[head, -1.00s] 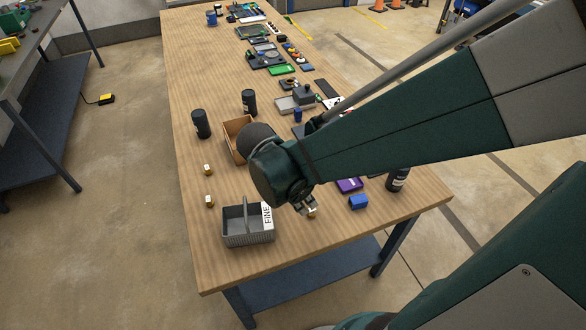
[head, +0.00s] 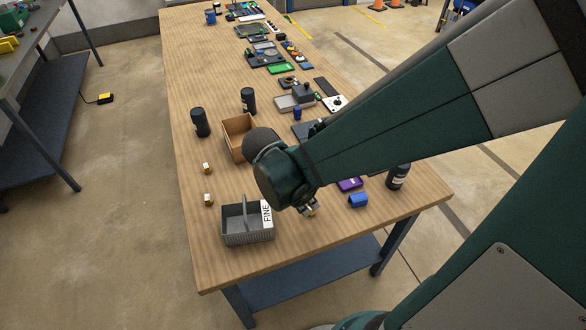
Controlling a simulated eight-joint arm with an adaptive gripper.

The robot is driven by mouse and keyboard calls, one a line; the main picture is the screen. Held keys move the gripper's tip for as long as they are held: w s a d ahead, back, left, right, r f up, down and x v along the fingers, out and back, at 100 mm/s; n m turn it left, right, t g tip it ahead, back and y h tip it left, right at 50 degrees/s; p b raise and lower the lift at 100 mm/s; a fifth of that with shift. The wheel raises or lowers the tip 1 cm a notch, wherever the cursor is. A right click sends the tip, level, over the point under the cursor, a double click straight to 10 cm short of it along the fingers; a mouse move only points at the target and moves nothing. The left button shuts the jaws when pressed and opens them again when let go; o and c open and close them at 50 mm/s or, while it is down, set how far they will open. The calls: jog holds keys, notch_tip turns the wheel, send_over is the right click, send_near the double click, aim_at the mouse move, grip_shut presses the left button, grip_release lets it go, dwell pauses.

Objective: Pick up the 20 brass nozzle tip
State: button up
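Two small brass pieces with pale tops stand on the left side of the wooden table, one farther back (head: 206,168) and one nearer (head: 209,200). A third brass piece (head: 312,212) shows partly at my gripper (head: 308,208), right of the grey basket. Any number marking on the pieces is too small to read. My gripper points down close to the table top, at or just over this third piece. The arm's wrist hides most of the fingers, so I cannot tell whether they are open or closed on it.
A grey basket labelled FINE (head: 247,236) stands close left of my gripper. An open brown box (head: 237,138) lies behind. The front table strip is clear.

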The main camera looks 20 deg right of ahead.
aim_at(310, 208)
jog(key=shift+b+x, duration=0.75)
jog(key=shift+x, duration=1.85)
jog(key=shift+s, duration=0.15)
jog(key=c, duration=0.8)
jog(key=shift+r, duration=0.1)
jog(key=shift+r+p, duration=1.3)
jog(key=shift+r, duration=3.65)
